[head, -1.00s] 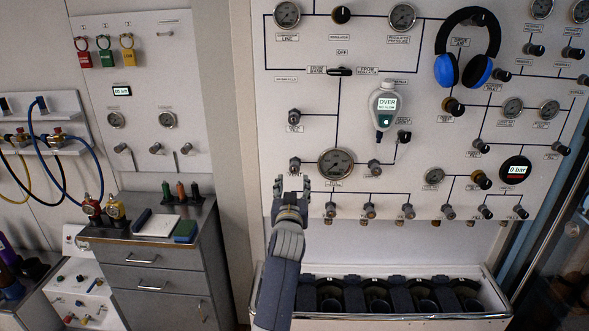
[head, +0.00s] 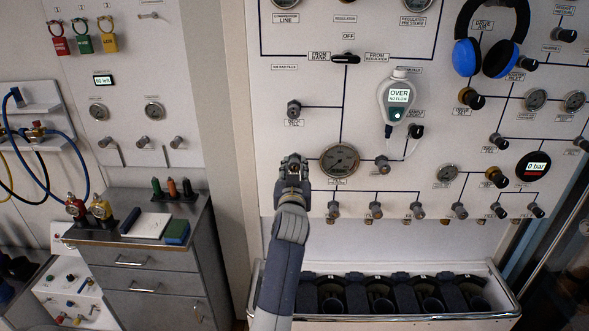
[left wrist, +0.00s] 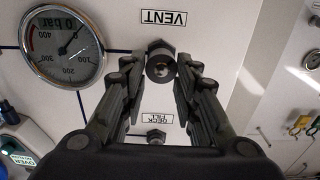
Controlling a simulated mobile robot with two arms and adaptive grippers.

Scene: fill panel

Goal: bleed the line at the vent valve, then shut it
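The vent valve (left wrist: 160,66) is a small dark round knob on the white panel. The VENT label (left wrist: 163,18) shows upside down beside it in the left wrist view. My left gripper (left wrist: 159,72) is open, one finger on each side of the knob; a small gap seems to show on both sides. In the head view my left gripper (head: 293,162) is at the panel, left of the large gauge (head: 340,160), and hides the vent valve. That gauge (left wrist: 62,45) shows 0 bar in the left wrist view. My right gripper is out of view.
Another valve (head: 293,108) sits above the vent valve. A hand-held meter (head: 398,98) reads OVER, NO FLOW. A row of small valves runs below. A round black display (head: 533,168) reads 0 bar. A trough (head: 400,318) stands under the panel, a drawer cabinet (head: 150,277) at left.

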